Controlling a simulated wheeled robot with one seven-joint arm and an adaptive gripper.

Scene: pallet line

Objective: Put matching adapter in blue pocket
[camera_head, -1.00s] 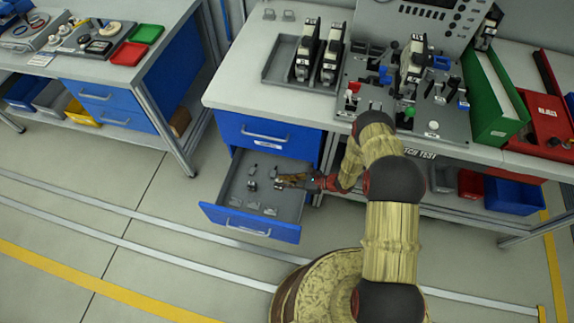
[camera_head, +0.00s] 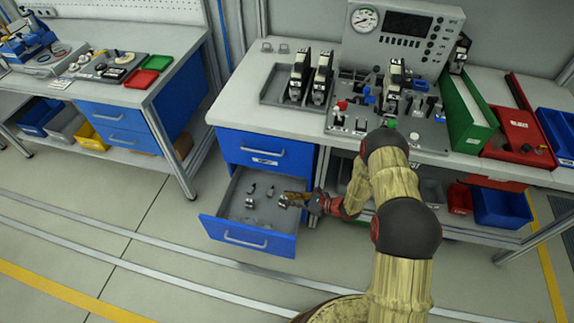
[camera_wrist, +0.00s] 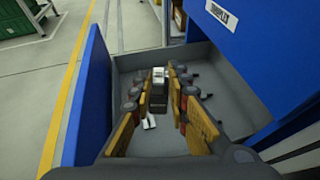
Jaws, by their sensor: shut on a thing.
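My gripper (camera_head: 287,201) is shut on a small adapter (camera_wrist: 159,88), dark with a pale metallic top, between its tan fingers in the wrist view. It is over the right part of the open blue drawer (camera_head: 247,236). Other small adapters lie on the drawer's grey floor, among them a dark one (camera_head: 270,190) and a metallic one (camera_head: 249,203). On the bench, the grey test fixture (camera_head: 345,128) has blue parts (camera_head: 369,96) near its middle; I cannot tell which is the blue pocket.
Black and white devices (camera_head: 299,76) stand in a grey tray left of the fixture. A green bin (camera_head: 468,118) and a red case (camera_head: 512,138) are to its right. The blue drawer front (camera_wrist: 88,90) rises at the left in the wrist view. The floor before the drawer is clear.

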